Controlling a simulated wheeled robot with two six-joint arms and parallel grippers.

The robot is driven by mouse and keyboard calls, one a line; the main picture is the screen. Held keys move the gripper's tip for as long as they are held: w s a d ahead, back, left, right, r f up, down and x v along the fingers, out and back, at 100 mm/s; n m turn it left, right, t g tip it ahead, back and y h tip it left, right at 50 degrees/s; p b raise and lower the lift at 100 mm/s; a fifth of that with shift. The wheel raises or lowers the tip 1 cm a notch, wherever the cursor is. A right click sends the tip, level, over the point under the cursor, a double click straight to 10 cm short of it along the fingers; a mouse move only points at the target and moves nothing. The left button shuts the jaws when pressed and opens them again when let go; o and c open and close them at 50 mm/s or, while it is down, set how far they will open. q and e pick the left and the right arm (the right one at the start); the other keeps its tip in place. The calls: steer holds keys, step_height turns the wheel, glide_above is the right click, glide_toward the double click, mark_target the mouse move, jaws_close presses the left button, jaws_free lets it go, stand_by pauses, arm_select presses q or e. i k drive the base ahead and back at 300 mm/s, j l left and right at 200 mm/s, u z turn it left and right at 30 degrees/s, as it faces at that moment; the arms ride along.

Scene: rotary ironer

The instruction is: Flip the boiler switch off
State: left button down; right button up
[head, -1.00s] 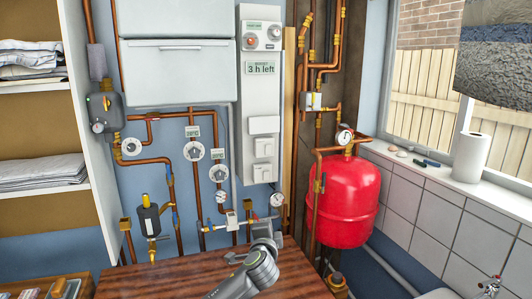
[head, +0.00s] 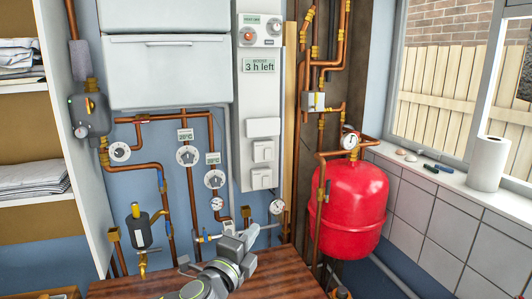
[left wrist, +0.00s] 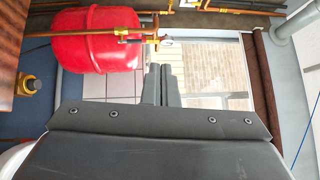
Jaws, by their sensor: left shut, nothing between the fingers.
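A tall white control panel (head: 259,100) hangs on the wall, with a red knob and a dial at its top and a "3 h left" display (head: 258,65). Two white rocker switches sit low on it, an upper one (head: 263,151) and a lower one (head: 261,178). I cannot read which one is the boiler switch, nor its position. My left gripper (head: 245,238) is below the panel, above the wooden top, apart from the switches. In the left wrist view its fingers (left wrist: 160,70) are together and empty. My right gripper is not in view.
Copper pipes with valves and gauges run left of the panel and behind my left gripper. A red tank (head: 348,208) stands to the right. A wooden worktop (head: 280,275) lies below. A paper roll (head: 487,163) stands on the windowsill.

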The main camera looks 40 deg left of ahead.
mark_target(267, 155)
steer(key=i+j, duration=0.55)
steer(key=j, duration=0.25)
steer(key=i+j, duration=0.3)
steer(key=j, duration=0.1)
